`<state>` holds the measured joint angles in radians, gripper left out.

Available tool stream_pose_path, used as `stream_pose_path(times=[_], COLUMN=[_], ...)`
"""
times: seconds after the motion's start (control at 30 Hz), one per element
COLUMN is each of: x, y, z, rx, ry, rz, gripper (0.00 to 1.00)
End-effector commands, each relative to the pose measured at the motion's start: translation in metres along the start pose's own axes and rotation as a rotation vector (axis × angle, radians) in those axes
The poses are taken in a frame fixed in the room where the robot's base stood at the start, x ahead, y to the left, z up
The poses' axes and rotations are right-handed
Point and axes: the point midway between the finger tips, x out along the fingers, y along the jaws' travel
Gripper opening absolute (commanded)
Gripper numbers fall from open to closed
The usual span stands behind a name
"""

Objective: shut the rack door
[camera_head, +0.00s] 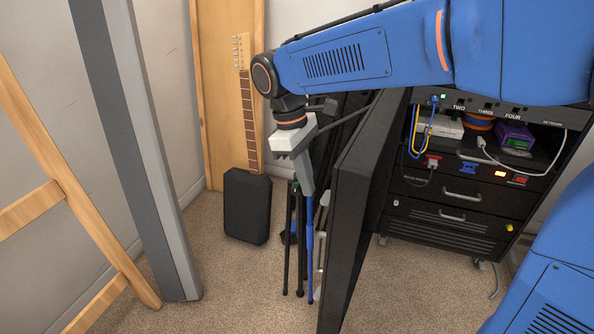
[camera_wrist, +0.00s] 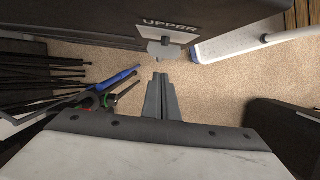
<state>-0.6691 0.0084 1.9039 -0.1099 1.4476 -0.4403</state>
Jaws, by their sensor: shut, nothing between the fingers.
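The rack door (camera_head: 358,190) is a tall dark panel standing wide open, swung out to the left of the rack and seen nearly edge-on. The black rack (camera_head: 440,240) stands open at the right, its drawers and devices showing. My gripper (camera_head: 309,190) points down just left of the door, on its outer side, shut and empty. In the wrist view the shut fingertips (camera_wrist: 158,78) lie below a dark panel (camera_wrist: 60,22), which looks like the door. It bears an "UPPER" label and a small metal latch or handle (camera_wrist: 165,50). A gap shows between fingertips and latch.
Black and blue poles (camera_head: 309,250) stand beside the door, below my gripper. A black box (camera_head: 247,206), a guitar neck (camera_head: 248,120) and a grey post (camera_head: 150,150) are farther left. Cables hang in the rack opening. Carpet (camera_head: 240,290) is clear at front left.

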Motion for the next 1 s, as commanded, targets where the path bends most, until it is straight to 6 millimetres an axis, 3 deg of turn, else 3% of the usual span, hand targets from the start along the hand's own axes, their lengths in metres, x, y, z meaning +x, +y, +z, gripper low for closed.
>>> stream_pose_path(times=[0.2, 0.77, 1.0], x=[0.005, 0.006, 0.012], y=[0.000, -0.001, -0.008], z=[0.017, 0.023, 0.051], rx=[0.000, -0.008, -0.061], ry=[-0.001, -0.002, -0.001], rz=[-0.001, 0.002, 0.016], gripper=[0.00, 0.00, 0.00])
